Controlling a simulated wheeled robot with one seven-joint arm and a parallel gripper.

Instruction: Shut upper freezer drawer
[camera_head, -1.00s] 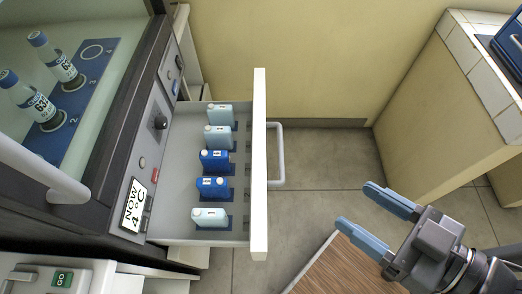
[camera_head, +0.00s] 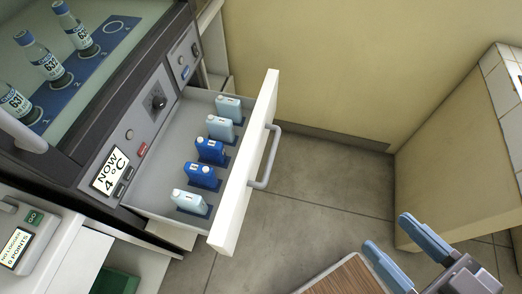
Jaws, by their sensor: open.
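The upper freezer drawer (camera_head: 240,173) is pulled out below the incubator's control panel. Its white front has a grey bar handle (camera_head: 268,160) facing right. Inside stand several small bottles in a row, light blue ones such as the front one (camera_head: 190,201) and dark blue ones in the middle (camera_head: 203,175). My gripper (camera_head: 389,240) is at the lower right, its two blue fingers apart with nothing between them. It is to the right of the drawer and clear of the handle.
The incubator (camera_head: 120,140) with a 4 °C display has bottles behind glass at upper left. A white device (camera_head: 25,243) stands lower left. A wood-topped surface (camera_head: 352,278) lies at the bottom, left of my gripper. A tiled counter (camera_head: 470,150) is at right. Open floor (camera_head: 320,190) lies between.

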